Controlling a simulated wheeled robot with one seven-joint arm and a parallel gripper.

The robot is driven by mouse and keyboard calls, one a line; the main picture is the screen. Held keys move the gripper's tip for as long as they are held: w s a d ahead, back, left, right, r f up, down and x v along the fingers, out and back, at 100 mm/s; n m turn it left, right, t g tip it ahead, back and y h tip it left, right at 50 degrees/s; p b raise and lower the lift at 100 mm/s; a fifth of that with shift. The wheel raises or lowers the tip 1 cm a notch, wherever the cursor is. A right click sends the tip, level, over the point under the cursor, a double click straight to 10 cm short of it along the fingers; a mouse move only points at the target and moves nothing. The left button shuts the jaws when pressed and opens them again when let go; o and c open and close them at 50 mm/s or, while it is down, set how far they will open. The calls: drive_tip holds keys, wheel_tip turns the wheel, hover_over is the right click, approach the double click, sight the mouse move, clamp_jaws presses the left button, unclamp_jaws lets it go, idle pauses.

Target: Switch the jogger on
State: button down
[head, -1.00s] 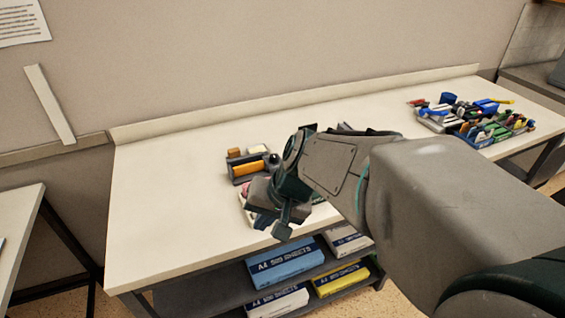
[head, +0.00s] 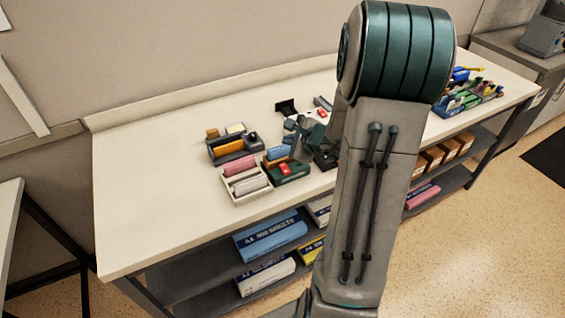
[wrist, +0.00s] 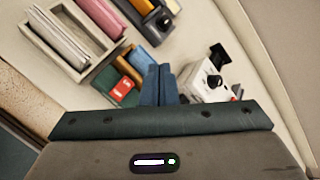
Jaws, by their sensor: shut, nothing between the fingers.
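A dark green unit (head: 288,172) with a red switch-like piece (head: 285,169) on its top stands near the front edge of the bench; I take it for the jogger. Blue and orange blocks sit at its back. In the wrist view the unit (wrist: 121,94) is left of my fingers, its red piece facing up; I cannot read the switch position. My gripper (wrist: 158,70) is shut and empty, its fingers side by side, apart from the red piece in the picture. In the head view my arm hides much of the gripper.
The bench's left part is clear.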

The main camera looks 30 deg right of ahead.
drive_tip(key=b, duration=0.4)
hover_over(287, 169)
wheel_tip(287, 169, down, 7)
drive_tip(key=shift+r, duration=0.1)
drive_tip(key=shift+w+f+b, duration=0.15)
drive_tip(key=shift+f+b, duration=0.8)
drive_tip(key=shift+b, duration=0.2)
drive_tip(key=shift+f+b, duration=0.2)
drive_tip(key=shift+b, duration=0.1)
idle(1.0)
drive_tip(key=shift+w+f+b, duration=0.1)
drive_tip(key=shift+f+b, duration=0.15)
drive_tip(key=shift+b, duration=0.25)
